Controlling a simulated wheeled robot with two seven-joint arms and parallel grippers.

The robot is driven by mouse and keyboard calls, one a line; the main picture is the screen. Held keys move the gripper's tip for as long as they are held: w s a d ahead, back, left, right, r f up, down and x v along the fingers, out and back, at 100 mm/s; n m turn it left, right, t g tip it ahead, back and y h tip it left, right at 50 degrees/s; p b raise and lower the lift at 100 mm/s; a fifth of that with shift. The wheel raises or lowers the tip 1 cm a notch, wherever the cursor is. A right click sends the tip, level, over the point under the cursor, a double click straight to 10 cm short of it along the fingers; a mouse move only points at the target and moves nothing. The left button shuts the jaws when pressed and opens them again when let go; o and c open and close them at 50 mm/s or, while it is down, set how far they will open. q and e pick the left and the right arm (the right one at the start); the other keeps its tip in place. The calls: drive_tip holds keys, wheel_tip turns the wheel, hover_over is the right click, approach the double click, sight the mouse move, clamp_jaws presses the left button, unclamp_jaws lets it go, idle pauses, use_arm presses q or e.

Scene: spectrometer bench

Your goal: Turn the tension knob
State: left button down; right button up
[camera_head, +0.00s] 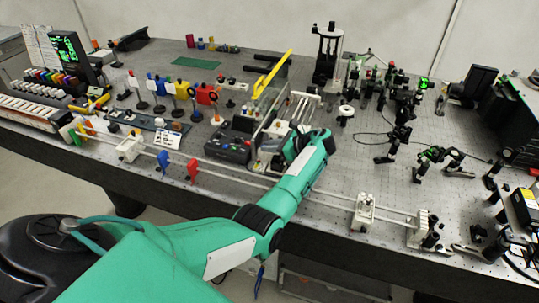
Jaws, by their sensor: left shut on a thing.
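My left arm reaches in from the lower left to a grey and white device (267,160) near the middle of the bench. My left gripper (292,138) is at the right side of this device, shut on a small part there. The tension knob cannot be made out clearly; the gripper and wrist cover the spot where the fingers close. My right gripper is not in view.
A dark control box (232,143) stands just left of the gripper, and a yellow bar (273,73) slants up behind it. A long rail (225,170) with red and blue holders runs along the front edge. Optical mounts (400,135) crowd the right side.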

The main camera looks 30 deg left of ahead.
use_arm(q)
drive_tip(key=shift+w+a+f+n+g+h+b, duration=0.15)
drive_tip(key=shift+n+g+h+b, duration=0.15)
drive_tip(key=shift+n+g+b, duration=0.55)
drive_tip(key=shift+w+d+r+n+g+h+b, duration=0.1)
drive_tip(key=shift+n+g+h+b, duration=0.35)
drive_tip(key=shift+b, duration=0.7)
drive_tip(key=shift+w+a+f+n+g+h+b, duration=0.1)
drive_tip(key=shift+w+n+g+h+b, duration=0.05)
drive_tip(key=shift+n+g+b, duration=0.75)
drive_tip(key=shift+g+b, duration=0.4)
drive_tip(key=shift+b, duration=0.35)
drive_tip(key=c, duration=1.6)
unclamp_jaws()
drive_tip(key=shift+a, duration=0.1)
